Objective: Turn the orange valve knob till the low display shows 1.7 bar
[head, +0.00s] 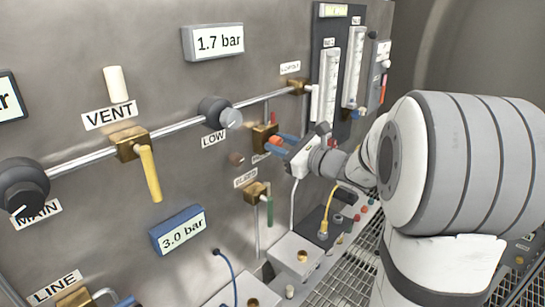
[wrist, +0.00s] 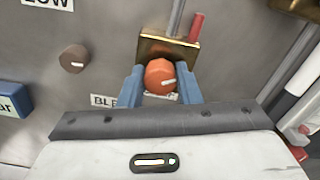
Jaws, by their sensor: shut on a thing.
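The orange valve knob (wrist: 160,72) sits on a brass block (wrist: 168,48) on the steel wall. Its white mark points right and slightly up in the wrist view. My gripper (wrist: 160,84) is shut on the knob, one blue finger on each side. In the head view my gripper (head: 276,148) reaches the wall from the right and mostly hides the knob. A grey-framed display (head: 219,42) above the LOW label (head: 214,139) reads 1.7 bar. A blue-framed display (head: 178,231) lower on the wall reads 3.0 bar.
A dark round knob with a grey face (head: 222,112) sits on the pipe above the LOW label. A yellow lever (head: 150,174) hangs at the left and a green-handled valve (head: 269,211) hangs below my gripper. Clear tubes (head: 327,88) stand at the upper right.

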